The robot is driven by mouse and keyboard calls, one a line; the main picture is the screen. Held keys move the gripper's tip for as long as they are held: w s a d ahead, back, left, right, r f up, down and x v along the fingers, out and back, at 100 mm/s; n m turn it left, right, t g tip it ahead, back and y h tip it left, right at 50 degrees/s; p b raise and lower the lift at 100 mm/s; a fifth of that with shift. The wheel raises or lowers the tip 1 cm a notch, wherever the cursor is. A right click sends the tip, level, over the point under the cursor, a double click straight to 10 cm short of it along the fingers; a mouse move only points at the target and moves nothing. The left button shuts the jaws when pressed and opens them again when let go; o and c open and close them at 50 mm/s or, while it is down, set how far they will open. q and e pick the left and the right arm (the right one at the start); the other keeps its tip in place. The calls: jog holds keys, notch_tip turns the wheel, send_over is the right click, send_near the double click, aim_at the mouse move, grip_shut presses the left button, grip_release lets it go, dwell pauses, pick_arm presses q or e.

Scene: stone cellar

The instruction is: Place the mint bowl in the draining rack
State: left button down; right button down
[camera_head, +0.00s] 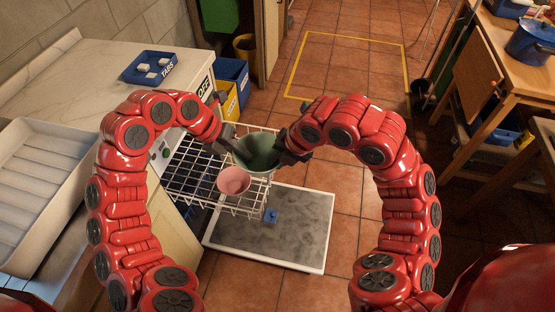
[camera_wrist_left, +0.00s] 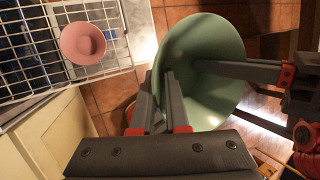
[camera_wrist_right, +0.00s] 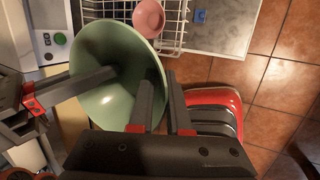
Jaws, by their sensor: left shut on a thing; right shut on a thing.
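The mint bowl (camera_head: 260,153) is held up between my two grippers, above the far part of a white wire rack (camera_head: 196,200). My left gripper (camera_head: 237,150) is shut on the bowl's left rim and my right gripper (camera_head: 284,154) is shut on its right rim. In the left wrist view the mint bowl (camera_wrist_left: 222,92) is tilted, with fingers on both sides of its wall. The right wrist view also shows the mint bowl (camera_wrist_right: 108,58) gripped at the rim. A pink bowl (camera_head: 233,181) sits in the wire rack, nearer to me.
A white shallow basin (camera_head: 40,190) and a blue TABS tray (camera_head: 150,68) are on the left counter. A grey mat with a white edge (camera_head: 290,235) lies on the floor, with a small blue object (camera_head: 271,216) over it.

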pick_arm(q)
jog(key=shift+d+r, duration=0.15)
jog(key=c, duration=0.8)
grip_release()
jog(key=shift+c, duration=0.2)
